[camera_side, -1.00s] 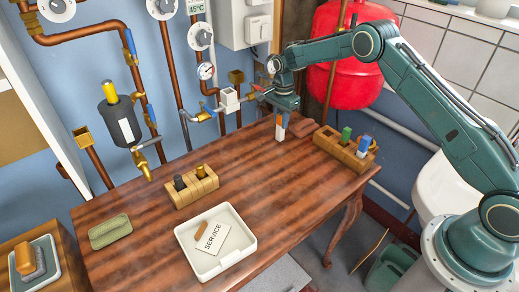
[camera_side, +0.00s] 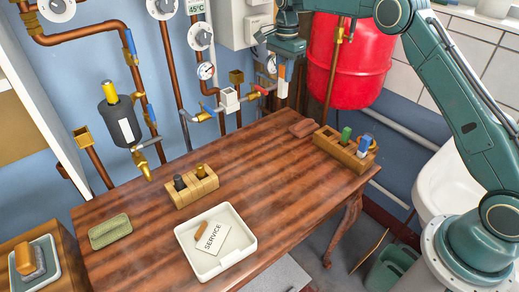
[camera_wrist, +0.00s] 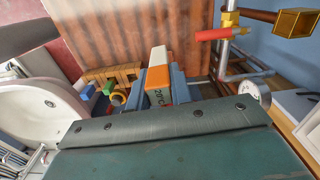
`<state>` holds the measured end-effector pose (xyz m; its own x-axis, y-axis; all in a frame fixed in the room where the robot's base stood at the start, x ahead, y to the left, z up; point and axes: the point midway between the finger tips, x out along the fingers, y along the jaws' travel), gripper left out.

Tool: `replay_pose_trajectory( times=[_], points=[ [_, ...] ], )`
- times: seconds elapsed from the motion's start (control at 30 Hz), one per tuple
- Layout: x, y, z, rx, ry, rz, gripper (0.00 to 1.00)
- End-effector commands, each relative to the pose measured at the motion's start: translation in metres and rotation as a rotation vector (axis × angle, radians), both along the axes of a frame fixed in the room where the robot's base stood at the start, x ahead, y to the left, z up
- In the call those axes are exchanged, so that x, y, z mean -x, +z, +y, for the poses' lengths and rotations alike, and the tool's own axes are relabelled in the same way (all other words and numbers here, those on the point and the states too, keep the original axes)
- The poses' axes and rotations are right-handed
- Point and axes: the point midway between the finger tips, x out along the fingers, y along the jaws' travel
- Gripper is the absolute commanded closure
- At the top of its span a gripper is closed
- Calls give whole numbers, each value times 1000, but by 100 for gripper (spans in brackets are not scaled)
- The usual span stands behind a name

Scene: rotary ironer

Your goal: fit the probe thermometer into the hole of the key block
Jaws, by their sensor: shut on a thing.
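The probe thermometer (camera_side: 283,88), orange above and white below, hangs upright from my gripper (camera_side: 284,66), clear above the table's back edge. A wooden block (camera_side: 340,150) with a green and a blue piece stands at the table's right end. I cannot tell which one is the key block. The thermometer is apart from both.
A white tray (camera_side: 248,250) with a service card stands at the table's front. A green pad (camera_side: 110,231) lies at left, a brown flat piece (camera_side: 302,128) at the back. Pipes, valves and a red tank (camera_side: 345,75) stand close behind my gripper. The table's middle is clear.

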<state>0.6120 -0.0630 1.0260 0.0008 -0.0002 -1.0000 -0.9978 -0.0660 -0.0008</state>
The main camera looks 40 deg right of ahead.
Motion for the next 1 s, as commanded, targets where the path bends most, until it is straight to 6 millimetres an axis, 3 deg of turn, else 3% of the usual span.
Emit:
replay_pose_trajectory(
  times=[0.2,0.8,1.0],
  points=[
    [0,13,0,0,0,0,100],
    [0,14,0,0,0,0,100],
    [6,16,-9,0,-6,1,100]
  ],
)
